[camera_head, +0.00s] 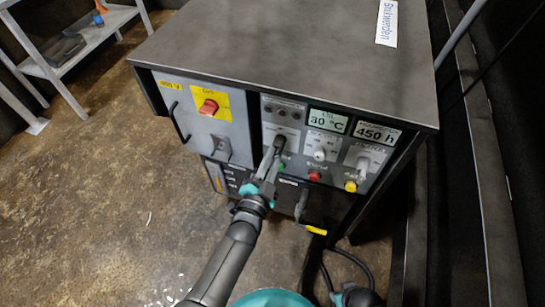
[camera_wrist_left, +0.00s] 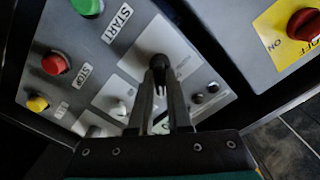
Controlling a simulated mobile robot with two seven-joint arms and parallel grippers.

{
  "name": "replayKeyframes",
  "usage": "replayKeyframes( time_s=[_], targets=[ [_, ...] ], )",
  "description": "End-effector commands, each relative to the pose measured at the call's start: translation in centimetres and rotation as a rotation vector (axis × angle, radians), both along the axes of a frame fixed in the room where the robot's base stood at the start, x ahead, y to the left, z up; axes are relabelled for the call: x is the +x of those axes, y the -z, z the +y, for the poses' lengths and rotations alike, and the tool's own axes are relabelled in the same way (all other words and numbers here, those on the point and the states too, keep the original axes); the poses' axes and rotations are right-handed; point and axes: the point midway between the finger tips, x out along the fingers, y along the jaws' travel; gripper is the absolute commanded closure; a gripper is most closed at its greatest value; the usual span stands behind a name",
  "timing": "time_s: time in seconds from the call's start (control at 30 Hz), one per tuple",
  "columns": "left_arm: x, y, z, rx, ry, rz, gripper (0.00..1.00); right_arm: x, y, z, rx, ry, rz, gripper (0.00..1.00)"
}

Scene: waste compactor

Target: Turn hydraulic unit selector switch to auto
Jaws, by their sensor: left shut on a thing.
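The hydraulic unit's control panel is on the front of a grey cabinet (camera_head: 300,50). My left gripper (camera_head: 274,150) reaches the panel's left plate in the head view. In the left wrist view its two fingers (camera_wrist_left: 160,78) are shut on a black selector knob (camera_wrist_left: 155,66) mounted on a light plate. The fingers hide part of the knob and its lettering, so I cannot read which position it points to.
A green START button (camera_wrist_left: 87,7), red STOP button (camera_wrist_left: 55,64) and yellow button (camera_wrist_left: 37,103) sit near the knob. A white knob (camera_head: 319,155) is to its right. A red rotary switch (camera_head: 209,107) on yellow is left. A handle with a yellow end (camera_head: 314,230) is below.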

Motion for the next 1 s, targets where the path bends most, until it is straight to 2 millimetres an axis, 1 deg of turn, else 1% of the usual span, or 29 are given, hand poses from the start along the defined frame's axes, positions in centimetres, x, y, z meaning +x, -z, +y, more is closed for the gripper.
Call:
replayKeyframes(
  time_s=[0.3,0.7,0.73,0.9,1.0],
  targets=[
    [-0.03,0.01,-0.03,0.069,0.000,-0.023,1.00,-0.05,0.04,-0.05,0.000,0.000,0.000,0.50],
    [-0.04,0.02,-0.03,0.077,0.001,-0.024,1.00,-0.01,0.05,-0.08,-0.001,0.000,-0.001,0.50],
    [-0.03,0.02,-0.03,0.076,0.001,-0.024,0.83,-0.01,0.05,-0.08,-0.001,0.000,-0.001,0.50],
    [-0.03,0.02,-0.02,0.075,0.001,-0.024,0.64,0.01,0.06,-0.08,-0.001,0.000,-0.001,0.50],
    [-0.02,0.01,0.00,0.074,0.001,-0.023,0.54,0.00,0.06,-0.10,-0.001,0.000,-0.001,0.50]
  ],
)
